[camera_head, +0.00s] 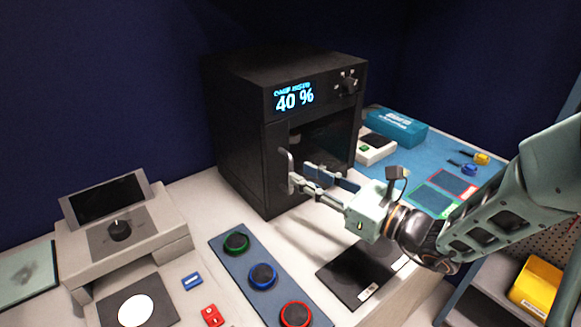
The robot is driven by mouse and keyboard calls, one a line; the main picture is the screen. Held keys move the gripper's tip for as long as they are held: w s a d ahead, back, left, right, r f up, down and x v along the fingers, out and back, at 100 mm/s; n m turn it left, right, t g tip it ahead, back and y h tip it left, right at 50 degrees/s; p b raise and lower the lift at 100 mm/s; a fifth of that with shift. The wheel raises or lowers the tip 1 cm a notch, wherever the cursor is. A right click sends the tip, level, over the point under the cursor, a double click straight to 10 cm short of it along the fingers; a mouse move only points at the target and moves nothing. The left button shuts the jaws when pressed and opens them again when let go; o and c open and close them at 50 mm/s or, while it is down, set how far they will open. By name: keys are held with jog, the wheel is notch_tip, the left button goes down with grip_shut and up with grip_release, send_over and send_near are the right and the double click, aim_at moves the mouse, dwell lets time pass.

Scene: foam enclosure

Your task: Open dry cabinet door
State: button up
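The dry cabinet (240,140) is a black box with a lit display reading 40 % and a knob on its upper front. Its door has a dark, window-like area (325,140) and a pale upright handle (287,168) at the left of the front. I cannot tell whether the door is fully closed or slightly ajar. My gripper (298,176) reaches in from the right, with its fingertips at or very near the handle. The fingers overlap the handle and door, so contact and a grip on the handle are unclear.
A blue strip with green, blue and red round buttons (263,276) lies in front. A grey console (125,230) stands at left. A blue box (395,128) sits on the blue mat at right. A black pad (355,273) lies below my gripper.

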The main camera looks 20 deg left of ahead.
aim_at(291, 189)
jog(key=x, duration=0.5)
grip_shut()
jog(key=shift+d, duration=0.1)
